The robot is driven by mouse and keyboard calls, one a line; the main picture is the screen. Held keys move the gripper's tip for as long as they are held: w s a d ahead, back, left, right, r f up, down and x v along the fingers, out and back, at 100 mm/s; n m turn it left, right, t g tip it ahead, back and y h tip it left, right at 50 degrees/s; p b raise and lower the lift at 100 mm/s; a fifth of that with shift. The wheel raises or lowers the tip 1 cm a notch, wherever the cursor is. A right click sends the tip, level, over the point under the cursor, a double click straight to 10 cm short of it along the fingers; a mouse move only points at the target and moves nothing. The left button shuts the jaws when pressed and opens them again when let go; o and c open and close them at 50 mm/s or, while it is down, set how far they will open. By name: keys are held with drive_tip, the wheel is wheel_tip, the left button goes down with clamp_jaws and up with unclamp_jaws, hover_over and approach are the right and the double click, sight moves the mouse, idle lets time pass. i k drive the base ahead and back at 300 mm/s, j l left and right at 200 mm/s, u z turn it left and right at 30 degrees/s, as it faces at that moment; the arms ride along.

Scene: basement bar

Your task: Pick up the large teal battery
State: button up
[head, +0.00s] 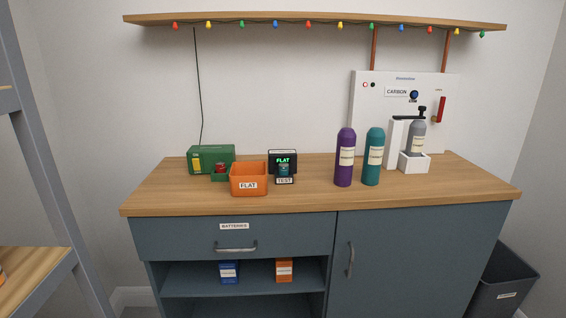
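A small teal cylinder, which looks like the large teal battery (284,170), stands in the black tester (283,155) on the wooden counter. The tester's screen reads FLAT in green letters above it, and a TEST label sits below. The orange box labelled FLAT (249,186) stands just left of the tester and in front of it. I cannot see inside that box clearly. My gripper is not in view.
On the counter (300,204), a green box (211,158) with a small red item (221,168) stands left. Purple (345,160) and teal (373,160) bottles stand right of the tester, then a white carbonator (410,160). A shelf (310,19) with coloured lights hangs above. The counter's front strip is clear.

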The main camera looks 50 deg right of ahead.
sight(283, 167)
drive_tip(key=i+z, duration=0.15)
drive_tip(key=z, duration=0.7)
